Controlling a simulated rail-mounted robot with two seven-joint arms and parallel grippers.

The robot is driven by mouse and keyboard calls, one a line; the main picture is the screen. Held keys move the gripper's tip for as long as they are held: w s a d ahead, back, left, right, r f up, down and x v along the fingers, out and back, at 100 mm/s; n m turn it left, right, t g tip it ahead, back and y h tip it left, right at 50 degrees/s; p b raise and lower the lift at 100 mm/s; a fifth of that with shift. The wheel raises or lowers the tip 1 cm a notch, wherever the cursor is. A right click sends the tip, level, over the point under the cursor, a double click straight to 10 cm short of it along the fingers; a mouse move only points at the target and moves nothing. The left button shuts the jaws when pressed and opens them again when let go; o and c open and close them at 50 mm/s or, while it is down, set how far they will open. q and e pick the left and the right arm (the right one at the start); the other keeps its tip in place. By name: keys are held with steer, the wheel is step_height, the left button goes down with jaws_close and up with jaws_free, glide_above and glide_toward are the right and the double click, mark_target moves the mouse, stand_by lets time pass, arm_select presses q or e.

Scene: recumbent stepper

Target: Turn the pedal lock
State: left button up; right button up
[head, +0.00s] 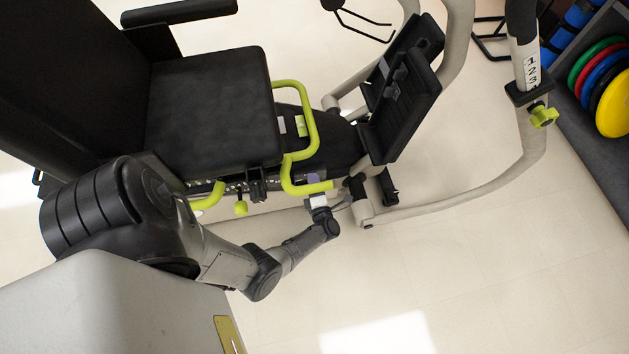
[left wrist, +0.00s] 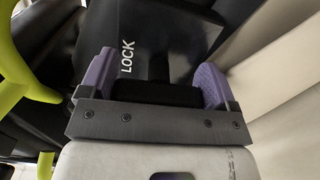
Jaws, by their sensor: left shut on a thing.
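The pedal lock (left wrist: 156,94) is a black bar-like handle on a short stem, in front of a black panel marked LOCK (left wrist: 127,55) in white letters. In the left wrist view, my left gripper (left wrist: 154,86) has its two purple fingers on either side of the handle, shut on it. In the head view my left gripper (head: 318,184) is low beside the stepper's frame, close to the base of the pedals (head: 402,100). The lock itself is too small and covered to make out there. My right gripper is not in view.
The black seat (head: 210,108) and the yellow-green tube handle (head: 312,130) stand close above my left arm. A beige frame tube (head: 470,198) curves off to the right. A rack of coloured plates (head: 603,85) is at the far right. The floor in front is clear.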

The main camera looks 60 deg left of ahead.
arm_select(q)
steer(key=shift+m, duration=0.4)
stand_by(0.3)
steer(key=o, duration=0.8)
steer(key=shift+s+d, duration=0.15)
steer(key=shift+d, duration=0.4)
steer(key=p+v, duration=0.1)
steer(key=v, duration=0.5)
steer(key=shift+s+d+p, duration=0.1)
steer(key=shift+d+p, duration=0.1)
steer(key=shift+p, duration=0.15)
